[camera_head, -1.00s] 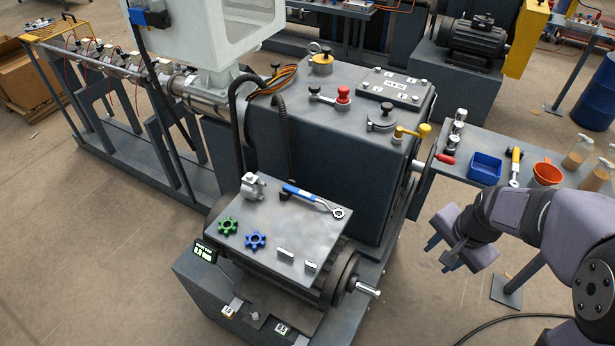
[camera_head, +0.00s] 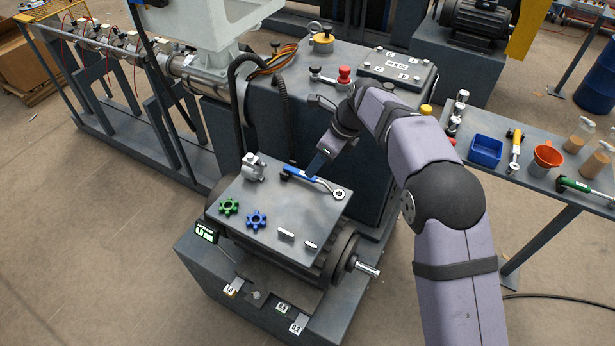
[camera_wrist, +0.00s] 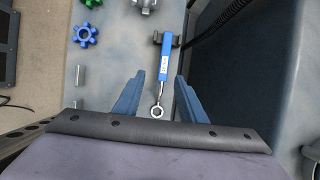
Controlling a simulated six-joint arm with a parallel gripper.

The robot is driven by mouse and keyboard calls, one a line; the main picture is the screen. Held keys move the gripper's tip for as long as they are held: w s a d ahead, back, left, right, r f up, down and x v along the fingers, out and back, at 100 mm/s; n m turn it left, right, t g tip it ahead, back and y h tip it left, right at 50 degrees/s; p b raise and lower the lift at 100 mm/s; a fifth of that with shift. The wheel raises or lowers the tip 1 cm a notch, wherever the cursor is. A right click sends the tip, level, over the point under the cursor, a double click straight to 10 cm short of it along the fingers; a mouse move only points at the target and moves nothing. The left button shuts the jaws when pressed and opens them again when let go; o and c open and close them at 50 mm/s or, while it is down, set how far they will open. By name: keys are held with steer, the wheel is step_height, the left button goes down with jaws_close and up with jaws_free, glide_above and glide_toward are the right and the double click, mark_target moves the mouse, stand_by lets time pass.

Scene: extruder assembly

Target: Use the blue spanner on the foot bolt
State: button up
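The blue spanner (camera_head: 301,175) lies on the grey top plate of the machine, its ring end toward the right front. In the wrist view the blue spanner (camera_wrist: 165,60) runs between the lines of my two fingers, handle away from me and ring end nearest. My gripper (camera_head: 318,165) is over the handle in the head view. In the wrist view my gripper (camera_wrist: 160,76) is open, with a gap on both sides of the spanner. A small bolt head (camera_head: 257,295) shows on the lower base among numbered tags; I cannot tell whether it is the foot bolt.
The top plate (camera_head: 285,205) also carries a green star wheel (camera_head: 229,207), a blue star wheel (camera_head: 256,219), a silver fitting (camera_head: 253,168) and two small metal bars. A black hose (camera_head: 236,110) rises behind the plate. A side table (camera_head: 540,183) holds a blue bin and tools.

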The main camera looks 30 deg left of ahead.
mark_target(314, 181)
steer(key=shift+w+p+x, duration=0.2)
steer(key=shift+p+x, duration=0.55)
steer(key=shift+x, duration=1.05)
steer(key=shift+w+p+x, duration=0.2)
steer(key=shift+p+x, duration=0.5)
steer(key=shift+x, duration=1.15)
steer(key=shift+c, duration=0.7)
jaws_close()
